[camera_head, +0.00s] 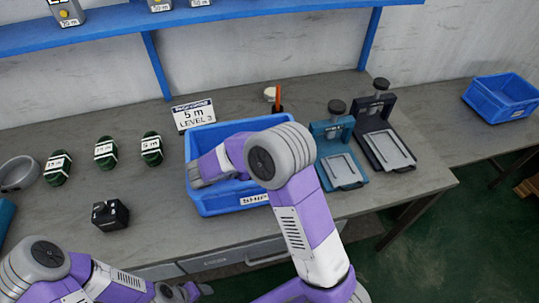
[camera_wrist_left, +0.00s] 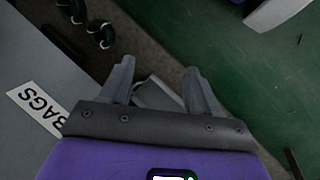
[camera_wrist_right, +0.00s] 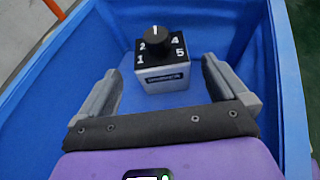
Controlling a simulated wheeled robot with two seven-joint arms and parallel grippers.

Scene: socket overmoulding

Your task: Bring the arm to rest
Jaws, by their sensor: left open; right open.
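My right arm reaches into the blue shipping bin (camera_head: 228,207) on the bench. My right gripper (camera_wrist_right: 158,78) is open inside the bin, its fingers spread and apart from the box on both sides. A small grey box with a black dial face numbered around a knob (camera_wrist_right: 165,72) sits upright in the bin just beyond the fingertips. In the head view my right arm hides this box. My left gripper (camera_wrist_left: 158,78) is open and empty, near the front edge of the bench; it shows partly at the bottom of the head view (camera_head: 188,291).
A black device (camera_head: 110,214) and several green coils (camera_head: 106,152) lie left of the bin. A sign reading 5 m, level 3 (camera_head: 193,115) stands behind it. Teal (camera_head: 340,157) and black (camera_head: 384,137) presses stand right. Another blue bin (camera_head: 502,98) is far right.

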